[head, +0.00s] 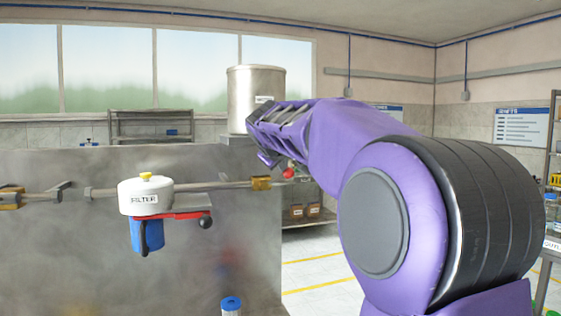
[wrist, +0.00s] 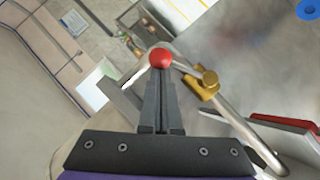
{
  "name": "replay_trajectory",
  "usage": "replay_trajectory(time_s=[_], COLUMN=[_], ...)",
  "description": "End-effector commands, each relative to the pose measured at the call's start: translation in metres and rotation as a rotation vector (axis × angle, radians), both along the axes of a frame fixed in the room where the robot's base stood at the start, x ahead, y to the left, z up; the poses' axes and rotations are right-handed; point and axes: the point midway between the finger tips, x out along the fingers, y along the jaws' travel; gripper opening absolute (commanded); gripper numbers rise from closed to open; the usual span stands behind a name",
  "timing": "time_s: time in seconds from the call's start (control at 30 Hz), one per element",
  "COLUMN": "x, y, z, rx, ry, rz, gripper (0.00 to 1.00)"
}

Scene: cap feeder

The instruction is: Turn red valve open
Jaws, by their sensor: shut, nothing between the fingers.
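The red ball knob (head: 289,173) shows at the right end of the pipe, beside a brass fitting (head: 261,183). In the wrist view the red knob (wrist: 161,57) appears right at the fingertips, and the brass fitting (wrist: 205,84) on the pipe is to its right. My gripper (wrist: 160,80) is shut with its fingers together and empty, pointing at the knob. I cannot tell whether the fingertips touch it. In the head view my gripper (head: 268,158) is above and left of the knob. The fingers partly hide the valve's stem.
A steel tank (head: 254,90) stands behind my gripper. A blue-capped container (head: 231,305) is low in front.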

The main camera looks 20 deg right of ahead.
Motion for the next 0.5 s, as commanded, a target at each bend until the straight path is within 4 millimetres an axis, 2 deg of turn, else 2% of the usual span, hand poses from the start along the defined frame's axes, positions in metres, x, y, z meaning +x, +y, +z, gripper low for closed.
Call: replay_trajectory(time_s=[0.2,0.5], x=[0.0,0.0], y=[-0.008,-0.015], z=[-0.003,-0.016], rx=[0.12,0.12], ry=[0.003,0.002], rz=[-0.003,0.0], gripper=[0.0,0.0])
